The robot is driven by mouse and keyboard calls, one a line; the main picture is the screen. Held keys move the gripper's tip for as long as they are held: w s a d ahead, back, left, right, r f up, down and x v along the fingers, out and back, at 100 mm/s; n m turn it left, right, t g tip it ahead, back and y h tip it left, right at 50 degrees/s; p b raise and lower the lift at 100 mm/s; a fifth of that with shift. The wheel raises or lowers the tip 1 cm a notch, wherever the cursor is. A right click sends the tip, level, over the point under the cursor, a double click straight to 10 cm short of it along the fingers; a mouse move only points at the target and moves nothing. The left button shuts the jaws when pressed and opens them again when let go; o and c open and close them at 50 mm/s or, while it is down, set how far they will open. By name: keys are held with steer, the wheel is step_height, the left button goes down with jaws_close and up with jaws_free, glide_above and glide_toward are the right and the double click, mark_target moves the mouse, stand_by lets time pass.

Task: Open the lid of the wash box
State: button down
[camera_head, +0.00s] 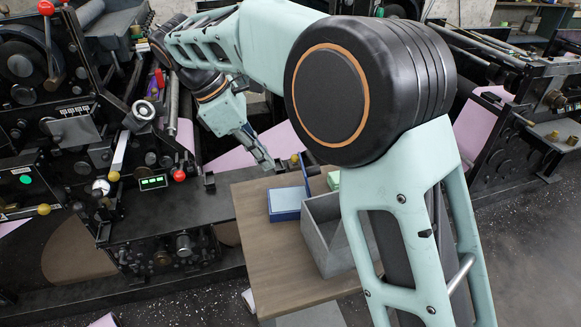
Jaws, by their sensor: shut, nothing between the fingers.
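A blue box (286,215) with a pale blue top or inside sits on the wooden table (262,263). A thin dark blue panel (306,178) stands upright at its back right edge; it looks like a raised lid, but I cannot tell if it is joined to the box. No label shows which container is the wash box. My gripper (266,163) is shut and empty, above and behind the blue box, pointing down to the right. It appears apart from the box and panel.
A grey open-topped box (322,245) stands right of the blue box, partly hidden by my arm. A pale green item (333,180) lies behind it. A black machine (75,150) with red and yellow knobs stands at left. The table's front left is clear.

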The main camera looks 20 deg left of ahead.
steer(key=x, duration=0.4)
steer(key=d, duration=0.1)
steer(key=w+d, duration=0.1)
steer(key=d, duration=0.1)
steer(key=shift+w+d+r, duration=0.25)
steer(key=shift+d+r, duration=0.05)
steer(key=shift+r, duration=0.1)
steer(key=d+y+p, duration=0.1)
steer(key=w+d+r+g+y+p, duration=0.1)
steer(key=p, duration=0.1)
steer(key=shift+w+d+r+y, duration=0.1)
steer(key=shift+d+r+y, duration=0.05)
steer(key=shift+d+y, duration=0.2)
steer(key=shift+w+d, duration=0.2)
steer(key=shift+d, duration=0.2)
steer(key=shift+a+f, duration=0.1)
steer(key=shift+f, duration=0.1)
